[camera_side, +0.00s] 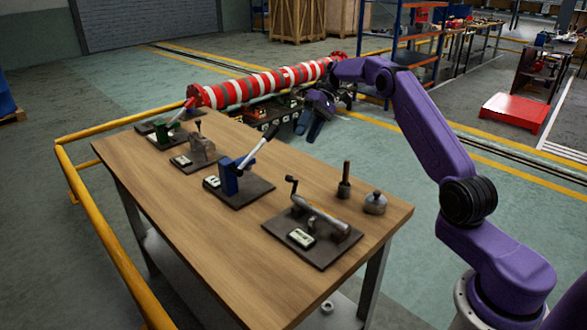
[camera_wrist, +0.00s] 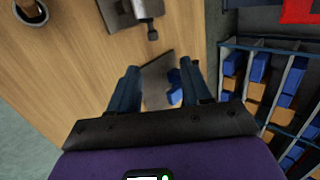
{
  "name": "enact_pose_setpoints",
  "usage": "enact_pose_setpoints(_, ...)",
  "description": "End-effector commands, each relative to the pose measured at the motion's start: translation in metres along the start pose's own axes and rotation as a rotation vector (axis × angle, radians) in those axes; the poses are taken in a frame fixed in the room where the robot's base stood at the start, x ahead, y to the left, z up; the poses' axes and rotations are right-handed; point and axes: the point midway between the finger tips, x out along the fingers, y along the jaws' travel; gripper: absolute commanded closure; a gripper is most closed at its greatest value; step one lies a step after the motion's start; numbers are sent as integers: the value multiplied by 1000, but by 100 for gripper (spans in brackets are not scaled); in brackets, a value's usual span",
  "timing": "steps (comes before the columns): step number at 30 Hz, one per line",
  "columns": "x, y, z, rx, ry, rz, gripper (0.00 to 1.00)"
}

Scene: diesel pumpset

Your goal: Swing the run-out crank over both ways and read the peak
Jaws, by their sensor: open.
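The run-out crank fixture (camera_side: 318,218) sits on a dark base plate at the near end of the wooden table in the side view. Its crank handle (camera_side: 292,186) stands up at the left end of a light shaft. A small pale readout (camera_side: 301,238) lies on the plate; its figures are too small to read. My gripper (camera_side: 315,118) is up beyond the far right table edge, well apart from the crank. In the wrist view my gripper (camera_wrist: 158,92) is open and empty, fingers apart, above a dark plate with a blue part (camera_wrist: 175,88).
A dark post (camera_side: 344,185) and a grey knobbed weight (camera_side: 375,203) stand right of the crank. Bins (camera_wrist: 270,80) lie beyond the edge.

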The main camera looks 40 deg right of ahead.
Motion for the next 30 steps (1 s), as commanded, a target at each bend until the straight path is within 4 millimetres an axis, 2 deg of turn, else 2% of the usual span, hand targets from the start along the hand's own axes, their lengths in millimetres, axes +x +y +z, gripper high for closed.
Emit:
enact_pose_setpoints(1,-5,-17,2,-6,6,74,52)
enact_pose_setpoints(6,-19,-49,11,-9,36,285,52)
enact_pose_setpoints(12,-30,-69,18,-17,72,419,52)
enact_pose_setpoints(16,-30,-71,20,-17,79,441,52)
enact_pose_setpoints(20,-20,-66,19,-17,77,441,52)
enact_pose_setpoints(30,34,-40,14,-16,74,439,52)
